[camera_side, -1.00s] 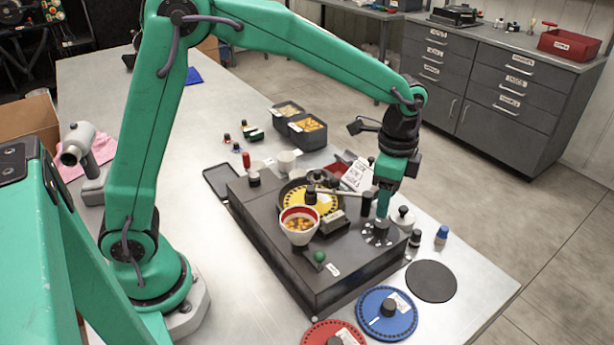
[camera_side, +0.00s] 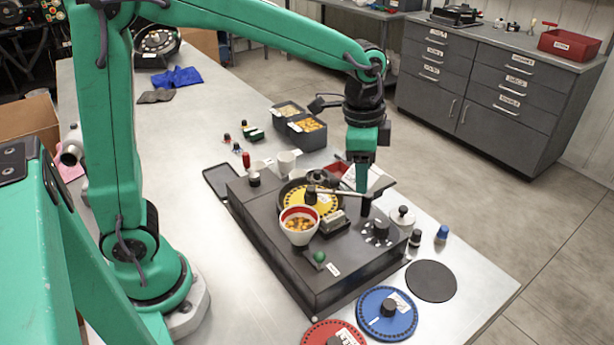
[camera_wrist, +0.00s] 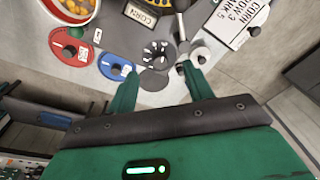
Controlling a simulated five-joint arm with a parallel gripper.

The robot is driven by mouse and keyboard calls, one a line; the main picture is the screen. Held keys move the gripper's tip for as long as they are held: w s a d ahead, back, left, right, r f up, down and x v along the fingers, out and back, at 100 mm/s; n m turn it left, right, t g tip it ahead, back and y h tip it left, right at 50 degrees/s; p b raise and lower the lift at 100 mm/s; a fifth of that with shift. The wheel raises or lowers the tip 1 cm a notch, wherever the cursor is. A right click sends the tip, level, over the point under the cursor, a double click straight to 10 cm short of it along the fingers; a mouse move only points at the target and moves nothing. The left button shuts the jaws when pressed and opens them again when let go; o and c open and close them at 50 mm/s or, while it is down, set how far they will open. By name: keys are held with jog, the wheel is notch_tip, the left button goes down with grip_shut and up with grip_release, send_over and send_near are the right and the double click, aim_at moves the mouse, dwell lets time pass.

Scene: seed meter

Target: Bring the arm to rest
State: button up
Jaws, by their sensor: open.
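My gripper (camera_side: 362,180) is raised above the right part of the dark grey seed meter box (camera_side: 290,268). It is open and empty. In the wrist view its two green fingers (camera_wrist: 152,88) stand apart, with the black dial (camera_wrist: 156,54) on the box seen between and beyond them. The same dial (camera_side: 377,234) shows in the side view, below the gripper. A yellow seed plate (camera_side: 296,197) lies on the box, partly hidden by a white hopper cup (camera_side: 300,224) with a red rim and orange seeds.
A blue disc (camera_side: 370,322), a red disc (camera_side: 318,335) and a black round pad (camera_side: 430,281) lie in front. White (camera_side: 402,217) and blue-topped (camera_side: 442,234) small items stand to the right. Seed bins (camera_side: 306,134) stand behind. The table's left middle is clear.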

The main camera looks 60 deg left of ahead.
jog(key=s+a+r+n+t, duration=0.2)
jog(key=s+a+n, duration=0.2)
jog(key=s, duration=0.4)
jog(key=s+a+r+n+t, duration=0.2)
jog(key=s+a+n, duration=0.3)
jog(key=s, duration=0.4)
jog(key=shift+a, duration=0.4)
jog(key=shift+r, duration=0.1)
